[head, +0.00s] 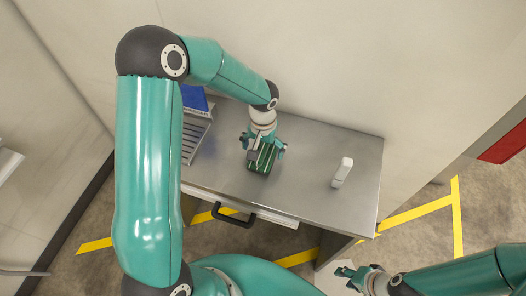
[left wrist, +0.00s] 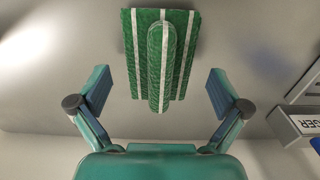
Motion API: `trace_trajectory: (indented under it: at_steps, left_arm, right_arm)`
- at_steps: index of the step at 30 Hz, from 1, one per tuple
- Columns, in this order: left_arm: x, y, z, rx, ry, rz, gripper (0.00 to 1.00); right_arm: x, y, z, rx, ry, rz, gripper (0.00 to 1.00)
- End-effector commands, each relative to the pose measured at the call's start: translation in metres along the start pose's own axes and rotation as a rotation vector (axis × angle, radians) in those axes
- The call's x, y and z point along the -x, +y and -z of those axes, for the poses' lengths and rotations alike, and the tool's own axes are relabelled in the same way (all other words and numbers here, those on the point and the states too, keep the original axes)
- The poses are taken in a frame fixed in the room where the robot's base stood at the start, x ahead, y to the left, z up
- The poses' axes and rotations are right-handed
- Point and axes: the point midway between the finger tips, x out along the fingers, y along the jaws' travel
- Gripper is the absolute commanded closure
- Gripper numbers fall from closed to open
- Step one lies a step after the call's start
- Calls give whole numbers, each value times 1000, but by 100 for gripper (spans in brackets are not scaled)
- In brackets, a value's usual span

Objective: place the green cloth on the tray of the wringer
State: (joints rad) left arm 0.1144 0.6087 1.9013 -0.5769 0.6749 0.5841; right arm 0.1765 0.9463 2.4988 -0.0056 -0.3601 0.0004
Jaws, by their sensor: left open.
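The green cloth (head: 262,160) with pale stripes lies folded on the steel table. It also shows in the left wrist view (left wrist: 131,55), at the top middle with a raised fold along its centre. My left gripper (head: 263,152) is open above the cloth and partly hides it in the head view. In the left wrist view its fingers (left wrist: 160,82) are wide apart, with the cloth beyond and between them. The grey slatted unit, likely the wringer (head: 196,132), stands at the table's left, partly behind my arm. My right gripper (head: 350,278) looks open and empty, low at the right.
A small white block or bottle (head: 343,172) stands on the right of the steel table (head: 310,150). A blue thing (head: 193,98) sits by the slatted unit. A grey lettered box (left wrist: 300,124) is at the right of the left wrist view. A wall closes the table's back.

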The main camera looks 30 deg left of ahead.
Motion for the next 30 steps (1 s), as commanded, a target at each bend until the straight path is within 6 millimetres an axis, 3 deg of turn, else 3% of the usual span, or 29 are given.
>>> trace_trajectory:
  at_steps: [10,21,23,30]
  left_arm:
    - [-10,0,0,0,1,0,2]
    - [-9,0,0,0,1,-1,62]
    - [-9,0,0,0,1,-1,67]
    - [-7,0,0,0,2,-1,68]
  right_arm:
    - [1,0,0,0,0,0,60]
    - [1,0,0,0,0,0,60]
    - [1,0,0,0,0,0,60]
    - [1,0,0,0,0,0,60]
